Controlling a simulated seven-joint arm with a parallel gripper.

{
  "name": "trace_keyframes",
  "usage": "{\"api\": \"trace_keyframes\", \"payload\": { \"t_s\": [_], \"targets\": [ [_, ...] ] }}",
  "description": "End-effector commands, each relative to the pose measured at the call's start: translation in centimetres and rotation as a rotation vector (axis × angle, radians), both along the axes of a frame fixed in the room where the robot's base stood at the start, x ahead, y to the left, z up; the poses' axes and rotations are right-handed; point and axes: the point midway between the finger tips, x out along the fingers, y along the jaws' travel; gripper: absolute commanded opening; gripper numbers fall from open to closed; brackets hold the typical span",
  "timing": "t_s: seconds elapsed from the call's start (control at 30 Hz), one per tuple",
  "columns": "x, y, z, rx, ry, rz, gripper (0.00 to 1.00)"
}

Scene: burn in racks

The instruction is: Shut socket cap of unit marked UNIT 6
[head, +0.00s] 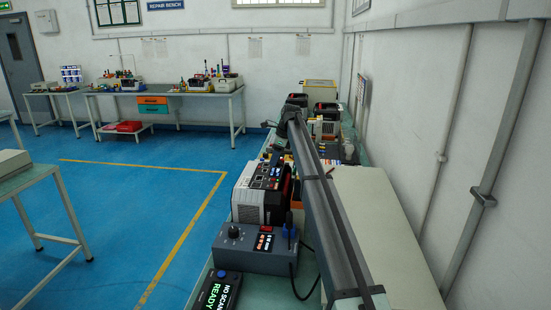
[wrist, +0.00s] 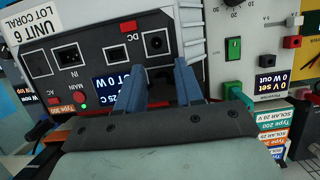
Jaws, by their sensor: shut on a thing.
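In the head view I cannot tell the fingertips.
A light panel with a green switch (wrist: 233,48) stands close on the right in the wrist view. Orange and green labelled boxes (wrist: 272,122) are below it. In the head view a grey control box (head: 250,250) and a black-and-red unit (head: 262,190) stand on the bench beside my arm.

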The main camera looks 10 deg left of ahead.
Motion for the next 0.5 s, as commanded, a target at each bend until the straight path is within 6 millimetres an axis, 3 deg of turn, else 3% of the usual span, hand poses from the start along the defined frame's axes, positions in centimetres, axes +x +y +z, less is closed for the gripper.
{"api": "trace_keyframes", "payload": {
  "t_s": [0.43,0.47,0.5],
  "targets": [
    [0.0,0.21,-0.15,-0.057,0.001,0.0,0.06],
    [0.0,0.21,-0.15,-0.057,0.001,0.0,0.38],
    [0.0,0.21,-0.15,-0.056,0.001,0.0,0.42]
  ]
}}
